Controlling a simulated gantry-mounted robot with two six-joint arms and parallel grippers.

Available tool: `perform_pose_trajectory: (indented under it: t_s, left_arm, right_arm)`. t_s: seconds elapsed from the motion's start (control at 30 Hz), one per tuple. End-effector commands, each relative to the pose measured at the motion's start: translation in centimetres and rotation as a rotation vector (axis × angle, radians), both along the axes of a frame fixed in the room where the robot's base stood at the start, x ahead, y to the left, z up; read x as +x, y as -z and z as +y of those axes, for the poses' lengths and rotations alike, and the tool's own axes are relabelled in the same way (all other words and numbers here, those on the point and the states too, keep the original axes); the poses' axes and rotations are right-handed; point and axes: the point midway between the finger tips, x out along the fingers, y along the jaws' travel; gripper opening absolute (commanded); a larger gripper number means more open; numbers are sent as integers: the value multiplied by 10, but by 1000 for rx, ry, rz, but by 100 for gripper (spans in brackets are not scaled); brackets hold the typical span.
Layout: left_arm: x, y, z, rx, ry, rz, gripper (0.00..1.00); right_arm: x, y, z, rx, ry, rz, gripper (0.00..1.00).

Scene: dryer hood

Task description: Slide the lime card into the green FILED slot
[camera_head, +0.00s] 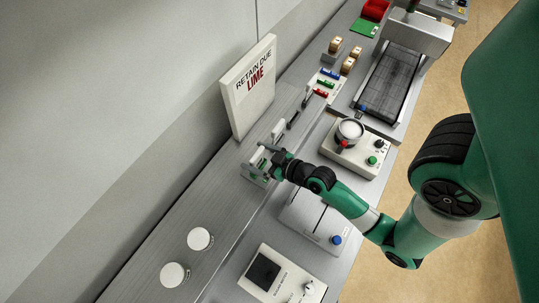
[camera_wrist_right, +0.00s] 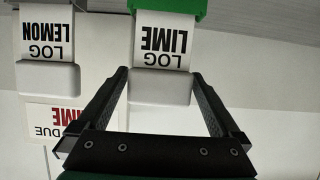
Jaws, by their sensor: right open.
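The lime card (camera_wrist_right: 163,42), printed LIME LOG, shows upside down in the right wrist view. Its one end meets a green piece (camera_wrist_right: 165,8), whose lettering is not visible; I cannot tell how far the card sits in it. A pale block (camera_wrist_right: 160,85) is at the card's other end. My right gripper (camera_wrist_right: 160,82) is open, with one finger on each side of that block and gaps visible. In the head view my right gripper (camera_head: 268,154) is at the small pale and green stands (camera_head: 254,171). My left gripper is not in view.
A lemon card (camera_wrist_right: 48,42) with its own pale block stands beside the lime card. A sign (camera_head: 249,86) reading RETAIN DUE LIME stands behind. Two round white knobs (camera_head: 200,239) are at the lower left; bare bench lies between them and the gripper.

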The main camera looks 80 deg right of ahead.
Motion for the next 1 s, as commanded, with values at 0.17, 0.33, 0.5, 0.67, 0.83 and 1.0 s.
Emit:
perform_pose_trajectory:
  t_s: [0.17,0.33,0.5,0.67,0.83,1.0]
  left_arm:
    - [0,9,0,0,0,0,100]
    - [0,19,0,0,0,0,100]
    - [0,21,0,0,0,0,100]
    - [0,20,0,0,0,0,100]
    - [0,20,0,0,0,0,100]
    - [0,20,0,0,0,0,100]
  right_arm:
    - [-41,-13,15,5,8,3,100]
    - [-67,-25,24,3,8,3,100]
    - [-75,-32,30,1,0,1,100]
    - [-75,-34,30,0,-1,0,100]
    - [-75,-34,30,0,-1,0,100]
    - [-75,-33,30,0,-1,0,100]
